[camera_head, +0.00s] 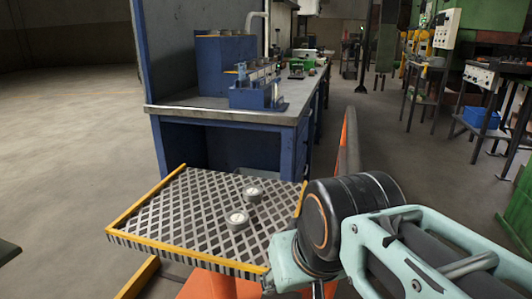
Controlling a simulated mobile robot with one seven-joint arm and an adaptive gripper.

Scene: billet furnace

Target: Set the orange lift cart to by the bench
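The orange lift cart (165,215) stands low in front of me, with a dark diamond-patterned deck, yellow edging and orange parts below. An orange upright bar (344,140) rises behind my arm; it looks like the cart's handle, but its lower part is hidden. The blue bench (190,112) with a grey top stands just beyond the cart's far edge. Any gap between them on the floor is hard to judge. My arm covers the cart's right side, and my gripper's fingers do not show.
A blue fixture (255,92) stands on the bench. Open floor (70,130) lies to the left. At the right are stands with control boxes (481,76), a blue bin (481,118) and green machinery (520,205).

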